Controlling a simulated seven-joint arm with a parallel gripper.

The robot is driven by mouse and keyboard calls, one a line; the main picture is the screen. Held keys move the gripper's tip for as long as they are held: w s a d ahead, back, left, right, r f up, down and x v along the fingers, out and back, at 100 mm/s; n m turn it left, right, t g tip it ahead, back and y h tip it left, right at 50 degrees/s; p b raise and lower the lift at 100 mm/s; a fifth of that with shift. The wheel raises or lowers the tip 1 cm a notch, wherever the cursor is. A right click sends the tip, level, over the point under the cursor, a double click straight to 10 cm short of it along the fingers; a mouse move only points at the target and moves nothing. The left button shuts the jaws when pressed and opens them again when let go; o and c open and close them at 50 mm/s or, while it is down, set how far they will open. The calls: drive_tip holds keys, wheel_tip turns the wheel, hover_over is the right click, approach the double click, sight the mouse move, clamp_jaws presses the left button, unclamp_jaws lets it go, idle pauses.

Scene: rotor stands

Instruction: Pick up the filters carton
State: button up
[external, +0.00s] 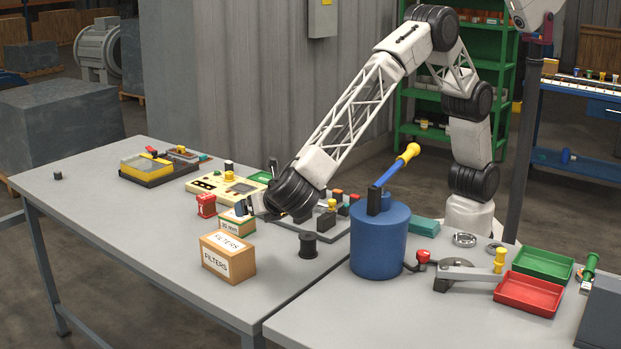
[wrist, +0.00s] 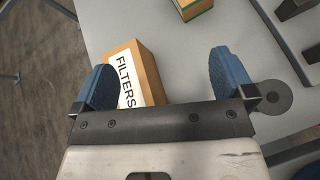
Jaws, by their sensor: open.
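The filters carton (external: 228,257) is a brown box with white labels reading FILTERS, standing on the grey table near its front edge. In the wrist view the carton (wrist: 148,73) shows between my two blue fingertips, nearer the left one, with part of it hidden behind the gripper body. My gripper (external: 246,207) is open and empty. In the external view it is above and behind the carton, near a smaller green-and-brown box (external: 237,221). The wrist view shows the open fingers (wrist: 158,78) over the carton; I cannot tell the exact height gap.
A black spool (external: 308,245) stands right of the carton. A red tin (external: 206,205) and a yellow device (external: 225,187) lie behind it. A blue cylinder with a lever (external: 380,240) stands further right. The table left of the carton is clear.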

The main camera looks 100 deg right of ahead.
sight(233, 246)
drive_tip(key=w+a+f+n+t, duration=0.2)
drive_tip(key=a+f, duration=0.3)
drive_tip(key=a, duration=0.5)
drive_tip(key=shift+w+f+n+h, duration=0.3)
drive_tip(key=shift+w+f+n, duration=0.1)
drive_tip(key=shift+n, duration=0.3)
drive_tip(key=shift+x, duration=1.25)
drive_tip(key=shift+w, duration=0.1)
drive_tip(key=shift+x, duration=2.5)
drive_tip(key=shift+d+f, duration=0.1)
drive_tip(key=shift+c, duration=0.3)
drive_tip(key=c, duration=1)
